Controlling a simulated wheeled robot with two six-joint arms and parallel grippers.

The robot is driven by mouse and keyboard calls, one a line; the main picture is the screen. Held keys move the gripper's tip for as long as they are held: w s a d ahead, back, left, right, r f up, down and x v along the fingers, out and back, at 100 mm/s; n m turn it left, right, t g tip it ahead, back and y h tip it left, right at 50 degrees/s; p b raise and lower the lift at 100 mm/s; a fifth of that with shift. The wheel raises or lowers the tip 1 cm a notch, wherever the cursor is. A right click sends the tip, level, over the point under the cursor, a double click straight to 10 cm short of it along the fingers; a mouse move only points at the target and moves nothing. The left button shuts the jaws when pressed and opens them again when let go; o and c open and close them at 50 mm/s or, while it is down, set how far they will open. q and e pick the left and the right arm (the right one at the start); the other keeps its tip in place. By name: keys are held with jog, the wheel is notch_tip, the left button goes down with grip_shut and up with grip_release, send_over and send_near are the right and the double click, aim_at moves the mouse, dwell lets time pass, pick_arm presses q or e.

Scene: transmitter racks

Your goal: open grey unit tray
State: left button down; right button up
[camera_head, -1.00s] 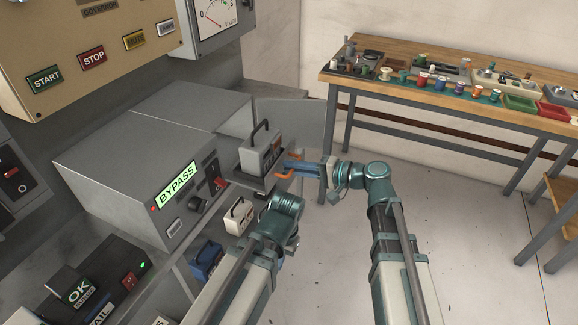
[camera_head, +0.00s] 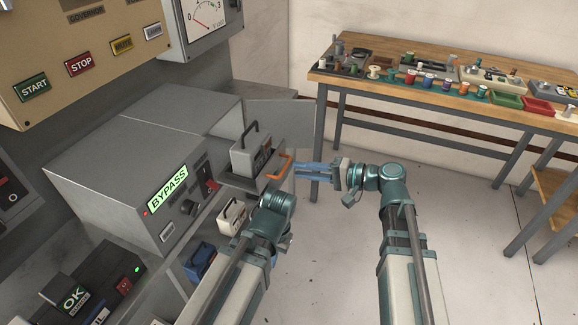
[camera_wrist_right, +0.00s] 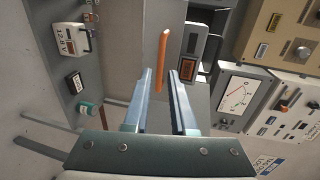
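The grey unit (camera_head: 120,185) has a lit BYPASS label on its front. Its tray (camera_head: 240,182) stands out of the right end of the front, with an orange handle (camera_head: 279,166) on its outer side. A grey module (camera_head: 252,158) with a black carry handle stands upright on the tray. My right gripper (camera_head: 298,170) is open just off the orange handle. In the right wrist view its blue fingers (camera_wrist_right: 160,73) are apart, with the orange handle (camera_wrist_right: 163,55) ahead, lined up with the gap. My left arm shows below the tray; its gripper is not visible.
A white module (camera_head: 233,217) and a blue one (camera_head: 200,262) sit below the tray, close to my left arm. A wooden workbench (camera_head: 440,70) with spools and bins stands at the back right. The floor between it and my right arm is clear.

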jog(key=p+v, duration=0.1)
jog(key=v, duration=0.7)
jog(key=s+a+f+n+g+h, duration=0.3)
jog(key=s+a+f+g+h, duration=0.3)
jog(key=f, duration=0.4)
jog(key=s+d+f+n+h, duration=0.2)
jog(key=s+f+n+h, duration=0.3)
jog(key=s+f+h, duration=0.4)
notch_tip(320, 180, up, 20)
jog(key=w+h+p, duration=0.1)
jog(key=p, duration=1.7)
jog(key=shift+w+d+f, duration=0.15)
jog(key=shift+w+f, duration=0.1)
jog(key=shift+w, duration=0.05)
